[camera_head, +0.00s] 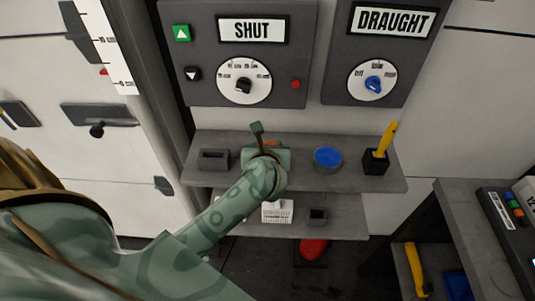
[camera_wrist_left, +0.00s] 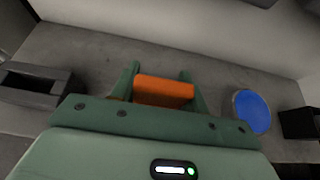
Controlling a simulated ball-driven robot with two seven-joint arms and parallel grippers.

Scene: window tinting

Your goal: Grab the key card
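My left gripper (camera_head: 264,146) is over the upper grey shelf, and its green fingers stand apart in the left wrist view (camera_wrist_left: 160,80). An orange block-like piece (camera_wrist_left: 163,91) spans the gap between these fingers. A small part of it shows in the head view (camera_head: 271,143), mostly hidden by my gripper. I cannot tell whether it is the key card, or whether the fingers press on it. No other card is clearly visible. My right gripper is not in view.
On the upper shelf (camera_head: 342,177) stand a grey slotted holder (camera_head: 213,160), a blue round dish (camera_head: 327,157) and a dark cup (camera_head: 375,163) with a yellow-handled tool. A white basket (camera_head: 277,212) sits on the lower shelf. Panels with dials hang above.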

